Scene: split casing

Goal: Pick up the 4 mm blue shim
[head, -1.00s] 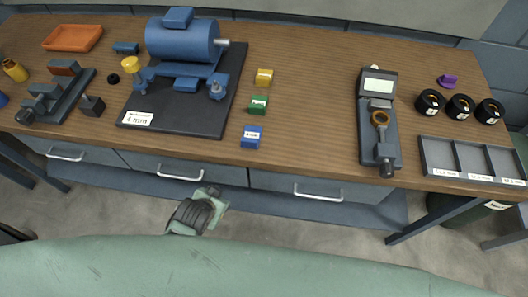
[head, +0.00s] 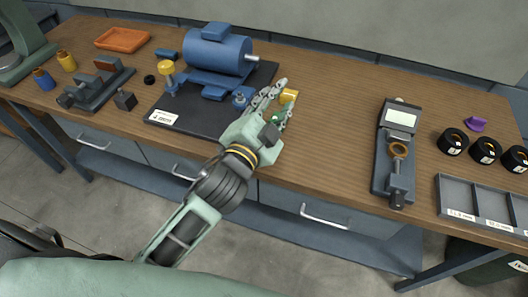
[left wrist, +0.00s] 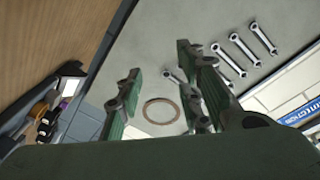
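My left gripper (head: 279,102) reaches over the bench from the front, its fingers apart around the area of the shims. The yellow shim (head: 289,96) shows just past the fingers. A green patch between the fingers may be the green shim, mostly hidden. My right gripper is not in view.
The blue motor (head: 218,48) stands on a dark plate (head: 190,118) labelled 4 mm, left of the hand. A gauge with a display (head: 400,118) stands to the right, beside black rings (head: 484,150) and a grey tray (head: 480,223). Bench between hand and gauge is clear.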

